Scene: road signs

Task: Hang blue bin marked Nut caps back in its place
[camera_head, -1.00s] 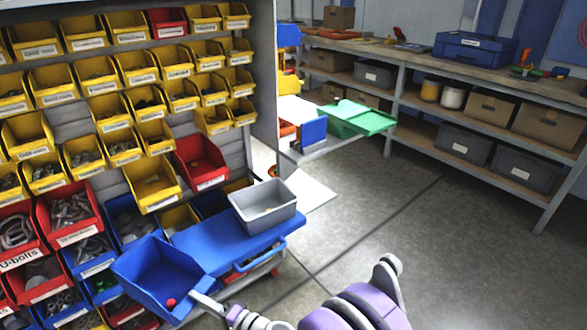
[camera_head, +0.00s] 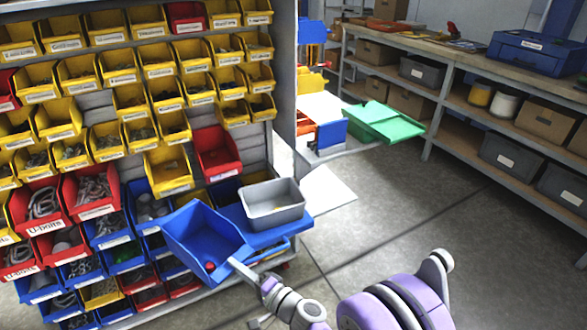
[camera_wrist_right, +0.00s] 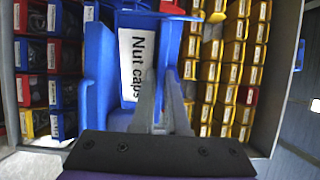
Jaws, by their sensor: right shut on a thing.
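The blue bin (camera_head: 207,240) is held in front of the lower part of the bin rack in the head view, with a small red item (camera_head: 210,266) inside. My right gripper (camera_head: 240,266) is shut on the bin's near edge. In the wrist view the blue bin (camera_wrist_right: 97,65) shows its white "Nut caps" label (camera_wrist_right: 138,65) just left of the right gripper's fingers (camera_wrist_right: 168,85). The bin hides part of the rack and of the blue ledge behind it. My left gripper is not in view.
The rack (camera_head: 285,60) holds rows of yellow, red and blue bins, with bare grey slats in a few gaps. A grey bin (camera_head: 273,208) sits on the blue ledge (camera_head: 258,234) right of the held bin. Open floor (camera_head: 390,210) lies to the right, before a workbench (camera_head: 440,115).

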